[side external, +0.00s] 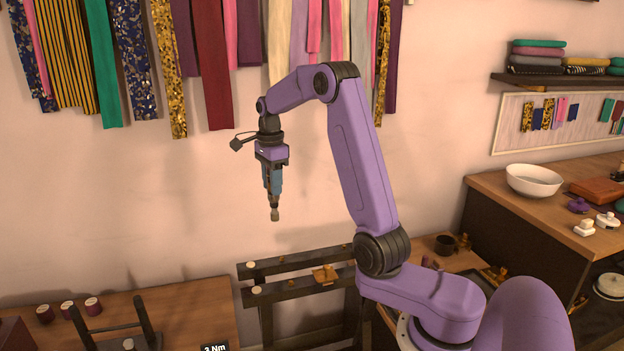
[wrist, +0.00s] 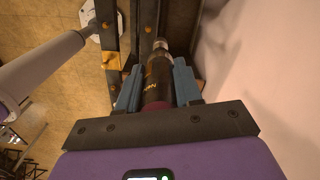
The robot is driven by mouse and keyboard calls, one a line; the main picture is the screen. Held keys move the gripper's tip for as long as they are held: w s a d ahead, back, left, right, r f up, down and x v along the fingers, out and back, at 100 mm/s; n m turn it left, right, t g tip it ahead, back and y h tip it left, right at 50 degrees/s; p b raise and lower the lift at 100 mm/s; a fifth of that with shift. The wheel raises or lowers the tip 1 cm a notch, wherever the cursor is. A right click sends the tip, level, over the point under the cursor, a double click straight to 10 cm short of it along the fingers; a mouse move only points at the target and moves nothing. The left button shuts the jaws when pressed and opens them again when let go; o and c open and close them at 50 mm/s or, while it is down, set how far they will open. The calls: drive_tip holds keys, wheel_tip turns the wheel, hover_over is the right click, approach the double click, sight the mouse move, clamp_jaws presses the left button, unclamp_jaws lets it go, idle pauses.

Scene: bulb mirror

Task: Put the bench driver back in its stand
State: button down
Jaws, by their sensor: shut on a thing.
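My gripper (side external: 273,178) is shut on the bench driver (side external: 275,213), high in front of the pink wall. The driver hangs roughly upright, tip down. In the wrist view, my blue fingers (wrist: 157,92) close on both sides of the driver's dark body (wrist: 157,78), and its pale metal tip points away from the camera. A dark frame with two uprights (side external: 115,325) stands on the left wooden bench, cut off by the lower edge. It may be the driver's stand, but I cannot tell. My gripper is above and to the right of it, well apart.
A dark two-rail rack (side external: 300,287) with brass pieces stands below my gripper. Several dark red spools (side external: 68,308) and a "2 Nm" label (side external: 215,348) are on the left bench. Fabric strips hang behind. A white bowl (side external: 533,180) sits on the right counter.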

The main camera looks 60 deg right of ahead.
drive_tip(key=w+a+n, duration=0.2)
drive_tip(key=w+a, duration=0.1)
drive_tip(key=a, duration=0.7)
drive_tip(key=w+a+n, duration=0.3)
drive_tip(key=w+a, duration=0.1)
drive_tip(key=a, duration=0.6)
drive_tip(key=w+a+n, duration=0.2)
drive_tip(key=w+a, duration=0.1)
drive_tip(key=a, duration=0.6)
wheel_tip(320, 180, down, 31)
drive_tip(key=shift+w+a, duration=0.2)
drive_tip(key=shift+a, duration=0.15)
drive_tip(key=shift+f, duration=2)
drive_tip(key=shift+f, duration=0.25)
drive_tip(key=shift+f, duration=2.35)
